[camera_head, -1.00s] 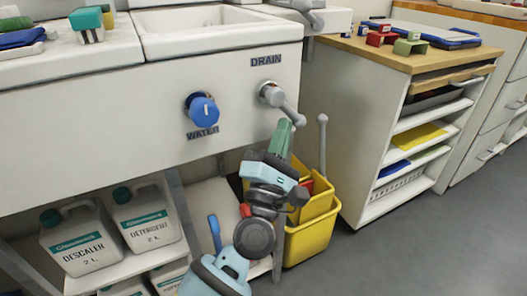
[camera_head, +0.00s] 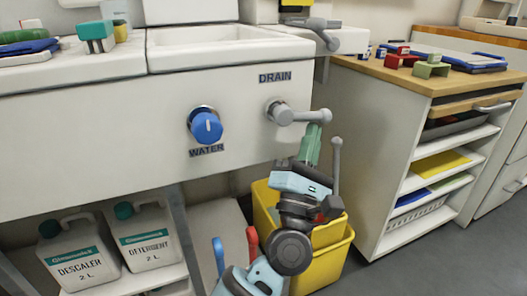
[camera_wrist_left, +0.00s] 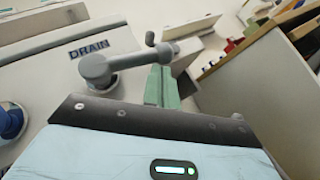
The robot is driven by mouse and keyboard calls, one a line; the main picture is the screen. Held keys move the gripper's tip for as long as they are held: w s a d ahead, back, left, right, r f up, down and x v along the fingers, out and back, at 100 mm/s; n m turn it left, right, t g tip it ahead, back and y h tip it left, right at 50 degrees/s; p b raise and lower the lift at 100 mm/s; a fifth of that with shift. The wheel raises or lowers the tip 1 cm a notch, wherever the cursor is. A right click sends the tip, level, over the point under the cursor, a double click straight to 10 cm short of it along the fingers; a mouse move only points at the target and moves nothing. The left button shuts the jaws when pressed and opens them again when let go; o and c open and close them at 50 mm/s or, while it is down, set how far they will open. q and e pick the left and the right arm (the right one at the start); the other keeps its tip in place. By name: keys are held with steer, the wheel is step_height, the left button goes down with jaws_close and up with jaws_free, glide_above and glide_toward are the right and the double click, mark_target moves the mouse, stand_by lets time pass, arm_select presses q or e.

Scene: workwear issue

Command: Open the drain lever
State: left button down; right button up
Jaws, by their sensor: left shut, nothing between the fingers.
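The drain lever (camera_head: 297,115) is a grey handle on a round hub on the white sink front, below the word DRAIN. It points to the right, close to level, and ends in a small knob. It also shows in the left wrist view (camera_wrist_left: 125,61). My left gripper (camera_head: 313,130) has green fingers, shut with nothing between them. Its fingertips are just under the outer end of the lever, at or very near contact; I cannot tell which. In the left wrist view the fingers (camera_wrist_left: 160,87) stand below the lever's knob end. My right gripper is not in view.
The blue WATER knob (camera_head: 206,126) is to the left on the sink front. A yellow bucket (camera_head: 325,262) stands below, behind my left arm. A wood-topped shelf unit (camera_head: 385,150) is at the right.

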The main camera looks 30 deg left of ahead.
arm_select(q)
steer(key=shift+r, duration=0.15)
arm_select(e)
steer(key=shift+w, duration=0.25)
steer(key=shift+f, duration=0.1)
